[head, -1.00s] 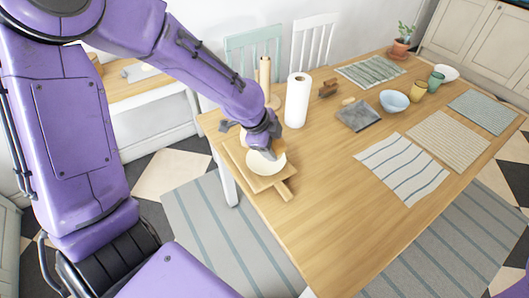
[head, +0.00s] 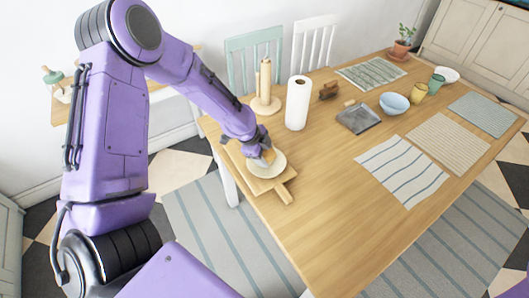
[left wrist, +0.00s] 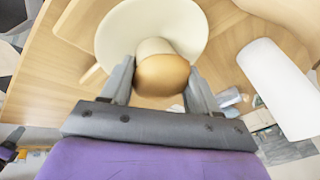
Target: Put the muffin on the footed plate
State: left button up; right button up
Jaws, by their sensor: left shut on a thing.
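The muffin (left wrist: 161,75) has a golden-brown top and a pale side, and it sits between the fingers of my left gripper (left wrist: 158,88) in the left wrist view. My left gripper (head: 262,157) is shut on it in the head view, where the muffin is mostly hidden. The cream footed plate (head: 274,171) stands right under the gripper, near the table's left end. In the left wrist view, the plate (left wrist: 118,32) spreads behind the muffin. I cannot tell whether the muffin touches the plate. My right gripper is not in view.
A wooden board with a handle (head: 284,193) lies under the plate. A paper towel roll (head: 298,103) and a wooden holder (head: 265,88) stand behind it. A grey tray (head: 358,118), a blue bowl (head: 394,103) and cups are farther right. The table's front middle is clear.

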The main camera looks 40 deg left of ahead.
pick_arm(q)
jog(key=o, duration=1.1)
jog(key=shift+w+f, duration=0.1)
jog(key=shift+c, duration=0.2)
jog(key=shift+r, duration=0.25)
jog(key=v, duration=1.2)
